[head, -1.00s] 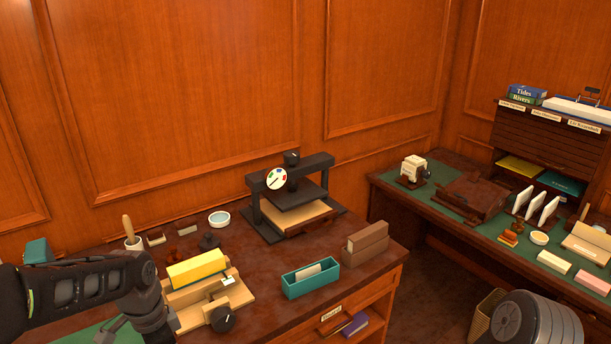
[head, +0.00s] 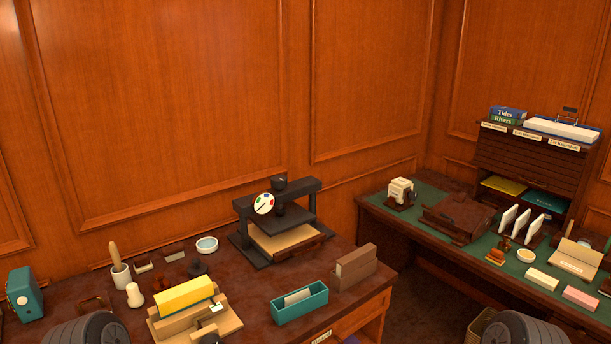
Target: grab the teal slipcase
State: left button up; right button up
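The teal slipcase (head: 300,304) is an open-topped teal box on the dark wood desk (head: 240,290), near its front right edge. A pale slip or block shows in its opening. A brown slipcase (head: 357,268) stands just behind it to the right, close beside it. Neither gripper shows in the head view. Only rounded grey parts of my arms show at the bottom left and bottom right, well apart from the slipcase.
A black press (head: 275,222) stands behind the slipcase. A wooden jig with a yellow block (head: 186,296) is to its left. A teal box with a white disc (head: 26,294) stands far left. A second, green-topped desk (head: 420,197) with a dark cabinet is at right.

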aim_at(319, 297)
jog(key=i+l, duration=0.15)
jog(key=l, duration=0.2)
jog(key=i+l, duration=0.15)
jog(key=l, duration=0.2)
jog(key=i+l, duration=0.15)
jog(key=l, duration=0.25)
jog(key=i+l, duration=0.15)
jog(key=l, duration=0.2)
jog(key=u, duration=1.75)
